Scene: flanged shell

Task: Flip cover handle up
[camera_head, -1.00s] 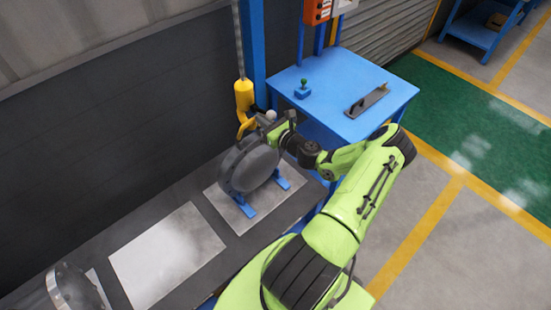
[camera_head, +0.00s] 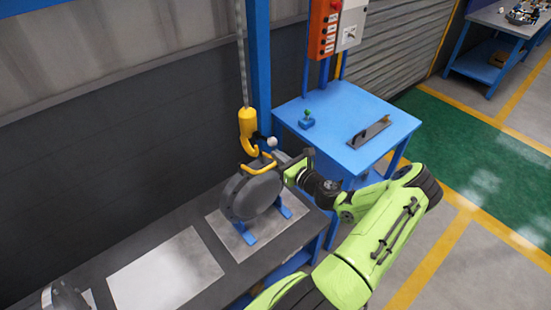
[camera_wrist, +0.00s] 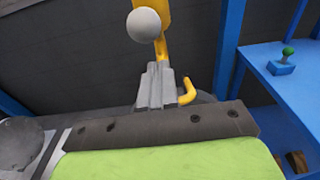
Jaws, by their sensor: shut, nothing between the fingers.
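The cover is a round, dark grey flanged shell (camera_head: 250,198) standing on edge in blue supports on the bench. Its yellow handle (camera_head: 258,170) shows as a bent bar at the top edge of the shell, close to my gripper. My gripper (camera_head: 277,158) is shut and empty beside the handle's right end. In the wrist view the closed grey fingers (camera_wrist: 156,88) point away from me, with a bent yellow bar (camera_wrist: 188,92) just right of them. Whether the fingers touch the handle I cannot tell. The shell is mostly hidden in the wrist view.
A yellow hoist hook (camera_head: 248,130) hangs just above and behind the shell, with a pale ball (camera_head: 272,142) near it. A blue table (camera_head: 350,110) with a green-knobbed box (camera_head: 307,120) stands at the right. A bare pale plate (camera_head: 165,270) lies on the bench at left.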

